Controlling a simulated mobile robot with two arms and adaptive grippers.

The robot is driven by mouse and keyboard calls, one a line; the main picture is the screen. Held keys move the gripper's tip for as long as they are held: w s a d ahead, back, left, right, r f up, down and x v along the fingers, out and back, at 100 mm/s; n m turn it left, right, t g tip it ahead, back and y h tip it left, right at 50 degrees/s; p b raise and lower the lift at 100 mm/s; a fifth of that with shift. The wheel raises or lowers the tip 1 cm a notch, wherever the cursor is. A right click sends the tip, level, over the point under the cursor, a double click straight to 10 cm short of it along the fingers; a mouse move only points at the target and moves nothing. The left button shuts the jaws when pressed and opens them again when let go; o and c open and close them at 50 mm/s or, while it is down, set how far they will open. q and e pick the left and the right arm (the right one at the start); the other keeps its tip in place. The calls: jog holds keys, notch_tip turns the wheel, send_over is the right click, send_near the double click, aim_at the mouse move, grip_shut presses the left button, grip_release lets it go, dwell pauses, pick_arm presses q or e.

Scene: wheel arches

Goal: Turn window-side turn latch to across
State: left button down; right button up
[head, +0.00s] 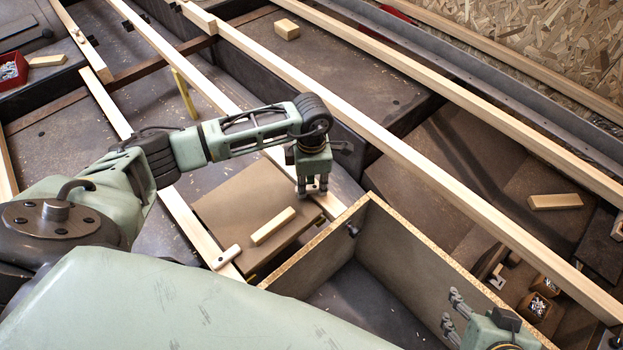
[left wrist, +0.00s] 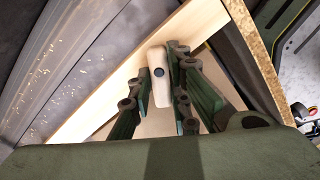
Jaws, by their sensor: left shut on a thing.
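A pale wooden turn latch (left wrist: 159,75) with a dark pivot dot sits on a light batten (left wrist: 95,100) in the left wrist view. It lies at a steep angle to the batten, one end reaching over the brown panel. My left gripper (left wrist: 180,88) is shut on this latch, one finger on each side. In the head view my left gripper (head: 313,190) points down at the batten's far side of the panel (head: 235,200) and mostly hides the latch. A second turn latch (head: 226,257) lies across the near batten. My right gripper (head: 453,314) is open and empty at lower right.
A wooden bar (head: 272,226) lies on the panel. An open chipboard-edged box (head: 400,245) stands close to the right of my left gripper. Long timber rails (head: 420,170) cross the scene. Small bins (head: 540,305) and loose blocks (head: 555,202) lie at right.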

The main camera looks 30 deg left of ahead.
aim_at(312, 188)
pick_arm(q)
jog(key=n+p, duration=0.1)
jog(key=n, duration=0.1)
jog(key=shift+s+r+n, duration=0.1)
jog(key=shift+r+n, duration=0.05)
jog(key=shift+n, duration=0.25)
jog(key=shift+d+n+p, duration=0.1)
jog(key=shift+n+p, duration=0.2)
jog(key=shift+n, duration=0.1)
jog(key=shift+d+n+p, duration=0.1)
jog(key=shift+n+p, duration=0.65)
jog(key=shift+n, duration=0.95)
pick_arm(e)
jog(key=s+d+g+h, duration=0.1)
jog(key=s+d+g, duration=0.1)
jog(key=s, duration=0.5)
jog(key=shift+s+g, duration=0.2)
jog(key=shift+g, duration=0.7)
jog(key=shift+d+f, duration=0.1)
jog(key=shift+f, duration=0.15)
pick_arm(q)
jog(key=c, duration=1.6)
grip_release()
jog(key=shift+c, duration=0.2)
pick_arm(e)
jog(key=shift+w+f, duration=0.1)
pick_arm(q)
notch_tip(312, 188, up, 12)
